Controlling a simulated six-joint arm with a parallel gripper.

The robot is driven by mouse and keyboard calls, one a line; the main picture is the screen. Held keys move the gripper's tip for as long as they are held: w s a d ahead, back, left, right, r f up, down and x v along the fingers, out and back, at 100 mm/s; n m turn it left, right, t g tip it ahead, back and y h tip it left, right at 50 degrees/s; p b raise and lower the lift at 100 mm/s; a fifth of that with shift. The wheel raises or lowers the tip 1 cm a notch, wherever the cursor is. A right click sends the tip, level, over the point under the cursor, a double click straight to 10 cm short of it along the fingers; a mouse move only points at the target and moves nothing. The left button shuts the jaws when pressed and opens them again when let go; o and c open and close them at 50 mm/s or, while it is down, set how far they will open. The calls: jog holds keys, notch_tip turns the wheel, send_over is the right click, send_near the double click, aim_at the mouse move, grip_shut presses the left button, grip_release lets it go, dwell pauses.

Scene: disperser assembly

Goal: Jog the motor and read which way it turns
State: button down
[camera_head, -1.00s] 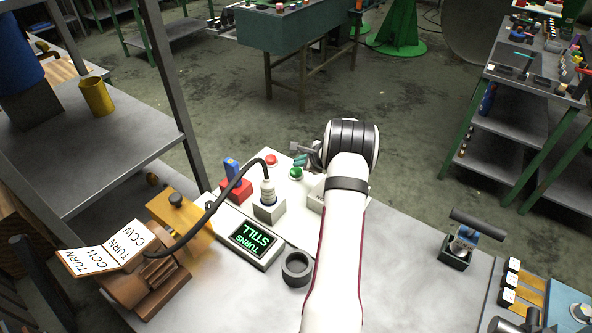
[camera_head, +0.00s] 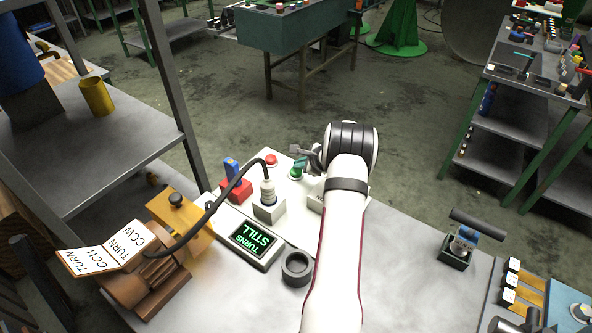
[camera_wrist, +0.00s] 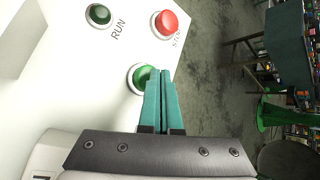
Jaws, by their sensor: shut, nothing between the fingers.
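My gripper (camera_head: 299,163) is shut and empty, its teal fingers (camera_wrist: 162,85) together over the edge of a green button (camera_wrist: 141,76). I cannot tell whether they touch it. That button also shows in the head view (camera_head: 295,174). A smaller dark green button (camera_wrist: 98,15) marked RUN and a red stop button (camera_wrist: 166,23) sit beyond it on the white panel (camera_wrist: 60,75).
A black cable (camera_head: 205,218) runs from the motor's side to a plug (camera_head: 267,190) on the panel. A red block with a blue handle (camera_head: 233,172) stands beside it. A dark ring (camera_head: 297,268) lies by the display. The bench right of my arm has free room.

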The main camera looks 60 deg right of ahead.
aim_at(299, 172)
jog(key=shift+f, duration=0.85)
dwell(0.6)
jog(key=shift+r, duration=1.3)
jog(key=shift+r, duration=2.5)
jog(key=shift+a, duration=0.1)
